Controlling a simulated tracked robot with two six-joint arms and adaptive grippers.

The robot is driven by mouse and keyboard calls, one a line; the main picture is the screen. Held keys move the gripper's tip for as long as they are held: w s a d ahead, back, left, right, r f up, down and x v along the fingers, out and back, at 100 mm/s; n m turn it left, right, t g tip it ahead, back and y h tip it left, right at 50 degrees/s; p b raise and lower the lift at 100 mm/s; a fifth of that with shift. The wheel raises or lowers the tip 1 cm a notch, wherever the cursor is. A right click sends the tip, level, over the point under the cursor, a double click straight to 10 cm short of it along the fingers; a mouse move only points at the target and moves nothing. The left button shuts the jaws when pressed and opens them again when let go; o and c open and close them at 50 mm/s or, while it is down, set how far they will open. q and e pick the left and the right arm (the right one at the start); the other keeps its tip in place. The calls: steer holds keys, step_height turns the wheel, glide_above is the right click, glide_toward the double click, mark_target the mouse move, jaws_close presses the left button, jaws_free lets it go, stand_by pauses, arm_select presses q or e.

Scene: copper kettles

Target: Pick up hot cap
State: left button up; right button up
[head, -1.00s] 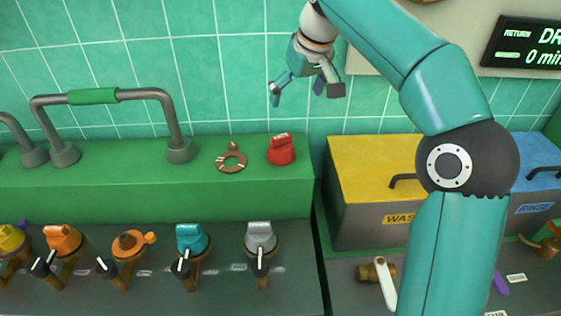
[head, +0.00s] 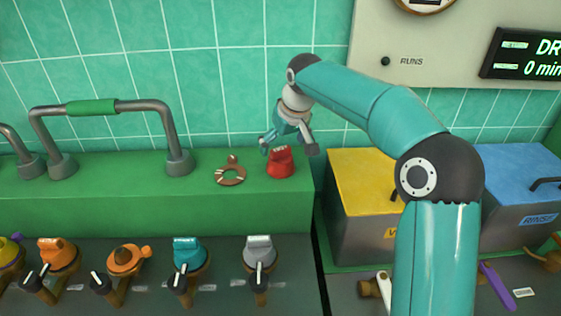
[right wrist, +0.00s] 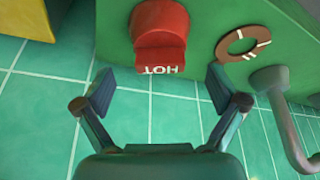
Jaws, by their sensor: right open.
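The hot cap is a red cap (head: 280,162) standing on the green ledge (head: 110,205), near its right end. In the right wrist view the red cap (right wrist: 160,35) shows the word HOT and lies just beyond the fingertips, between their lines. My right gripper (head: 288,146) is above and behind the cap in the head view. Its two fingers (right wrist: 157,92) are spread wide with nothing between them. I cannot tell whether a finger touches the cap, but the wrist view shows a gap. My left gripper is in neither view.
A brown ring (head: 230,174) lies on the ledge left of the cap. A grey pipe handle with a green grip (head: 92,107) stands further left. Several capped valves line the front, including a teal one (head: 188,254) and a grey one (head: 260,250). A yellow-lidded box (head: 362,180) stands right.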

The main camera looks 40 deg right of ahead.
mark_target(281, 148)
steer(key=x, duration=0.3)
steer(key=shift+f, duration=0.2)
steer(key=shift+c, duration=0.2)
steer(key=shift+r, duration=0.1)
steer(key=c, duration=1.1)
steer(key=shift+r, duration=0.1)
steer(key=shift+c, duration=0.2)
step_height(281, 148, up, 9)
steer(key=shift+f+p, duration=0.15)
steer(key=shift+p, duration=0.8)
step_height(281, 148, up, 11)
steer(key=p, duration=0.5)
